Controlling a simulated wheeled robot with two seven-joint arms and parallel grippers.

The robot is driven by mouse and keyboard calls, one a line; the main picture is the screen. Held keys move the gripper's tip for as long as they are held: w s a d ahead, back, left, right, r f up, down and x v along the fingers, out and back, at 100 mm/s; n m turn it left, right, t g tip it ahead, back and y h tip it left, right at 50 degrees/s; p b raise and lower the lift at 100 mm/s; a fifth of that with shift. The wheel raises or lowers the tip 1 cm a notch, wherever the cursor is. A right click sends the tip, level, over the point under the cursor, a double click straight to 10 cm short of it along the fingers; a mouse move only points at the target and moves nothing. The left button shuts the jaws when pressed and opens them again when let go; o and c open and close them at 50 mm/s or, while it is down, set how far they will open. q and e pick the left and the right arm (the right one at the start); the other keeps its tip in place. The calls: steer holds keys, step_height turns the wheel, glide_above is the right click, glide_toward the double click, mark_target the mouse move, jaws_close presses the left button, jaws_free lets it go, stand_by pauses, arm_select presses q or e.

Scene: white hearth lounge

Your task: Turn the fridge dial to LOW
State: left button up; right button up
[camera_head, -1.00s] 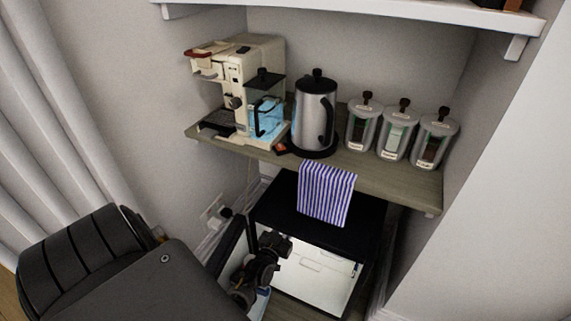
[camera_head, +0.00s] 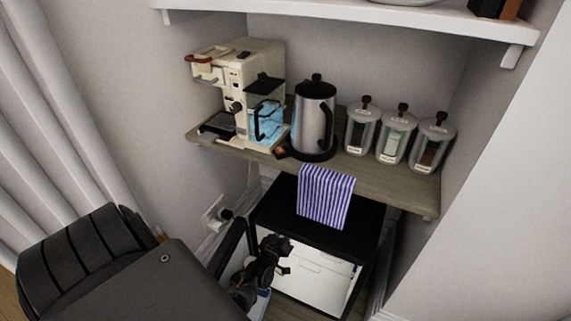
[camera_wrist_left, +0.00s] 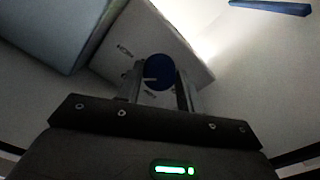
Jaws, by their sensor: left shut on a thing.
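The small fridge has a black top (camera_head: 320,225) and a white interior (camera_head: 318,275); its door (camera_head: 230,248) stands open on the left. My left gripper (camera_head: 277,256) is at the left side of the fridge opening in the head view, where the dial cannot be made out. In the left wrist view, the round blue dial (camera_wrist_left: 161,71) sits on a pale housing with small dark labels, too small to read. A light pointer mark on it points left. My left gripper (camera_wrist_left: 159,88) is shut on the dial, one finger on each side. My right gripper is not in view.
A wooden shelf (camera_head: 390,183) above the fridge carries a coffee machine (camera_head: 238,90), a kettle (camera_head: 312,118) and three canisters (camera_head: 397,135). A striped towel (camera_head: 325,196) hangs over the shelf's front edge. A wall socket (camera_head: 215,213) is left of the fridge.

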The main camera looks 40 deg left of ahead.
arm_select(q)
steer(key=shift+r+n+p, duration=0.1)
steer(key=shift+n+p, duration=1.2)
steer(key=shift+n, duration=5.4)
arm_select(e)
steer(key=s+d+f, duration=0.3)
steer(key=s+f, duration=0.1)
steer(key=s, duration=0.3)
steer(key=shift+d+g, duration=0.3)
arm_select(q)
steer(key=shift+n, duration=0.3)
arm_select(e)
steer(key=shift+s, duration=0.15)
arm_select(q)
steer(key=o, duration=1)
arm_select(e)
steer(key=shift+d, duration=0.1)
arm_select(q)
steer(key=shift+d, duration=0.1)
